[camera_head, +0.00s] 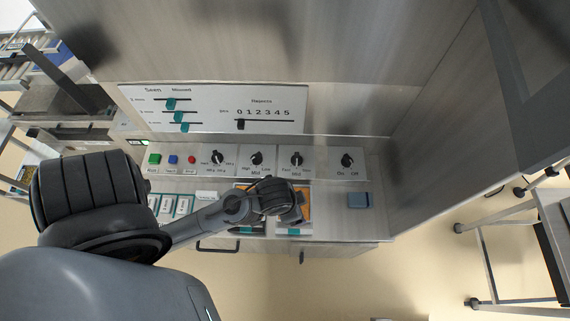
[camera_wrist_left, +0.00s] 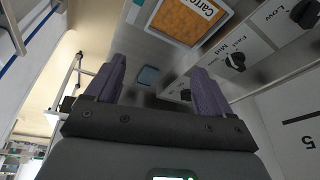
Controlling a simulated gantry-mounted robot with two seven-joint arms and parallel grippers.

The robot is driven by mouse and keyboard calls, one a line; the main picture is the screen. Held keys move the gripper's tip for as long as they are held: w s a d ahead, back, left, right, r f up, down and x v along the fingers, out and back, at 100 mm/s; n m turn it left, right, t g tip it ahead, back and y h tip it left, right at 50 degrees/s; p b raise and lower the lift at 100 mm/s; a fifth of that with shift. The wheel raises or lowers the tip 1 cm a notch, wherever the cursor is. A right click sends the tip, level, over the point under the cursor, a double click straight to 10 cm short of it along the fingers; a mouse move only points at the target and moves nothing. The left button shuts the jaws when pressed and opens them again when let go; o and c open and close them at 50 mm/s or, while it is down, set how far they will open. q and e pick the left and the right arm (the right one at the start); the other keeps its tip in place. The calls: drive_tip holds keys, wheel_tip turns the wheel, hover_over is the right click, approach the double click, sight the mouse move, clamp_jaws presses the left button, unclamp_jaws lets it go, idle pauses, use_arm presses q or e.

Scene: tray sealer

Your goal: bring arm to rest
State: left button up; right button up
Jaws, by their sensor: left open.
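My left arm comes in from the left in the head view, and its gripper (camera_head: 293,206) is over the front of the sealer's counter, partly covering an orange-filled tray (camera_head: 306,196). In the left wrist view, the two purple-grey fingers of the left gripper (camera_wrist_left: 158,70) are spread apart with nothing between them. The tray, with a label reading "Carro…", shows at the top of that view (camera_wrist_left: 178,22), apart from the fingers. My right gripper is in neither view.
The control panel has green, blue and red buttons (camera_head: 173,160) and several dark knobs (camera_head: 297,159). Above it is a slider board (camera_head: 210,108). A blue block (camera_head: 360,200) is on the counter's right. White labelled cards (camera_head: 183,206) are left of the gripper. Open floor (camera_head: 340,285) is in front.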

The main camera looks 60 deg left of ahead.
use_arm(q)
drive_tip(key=s+r, duration=0.2)
drive_tip(key=s, duration=0.1)
drive_tip(key=shift+r+n, duration=0.15)
drive_tip(key=shift+n, duration=0.15)
drive_tip(key=shift+r, duration=0.1)
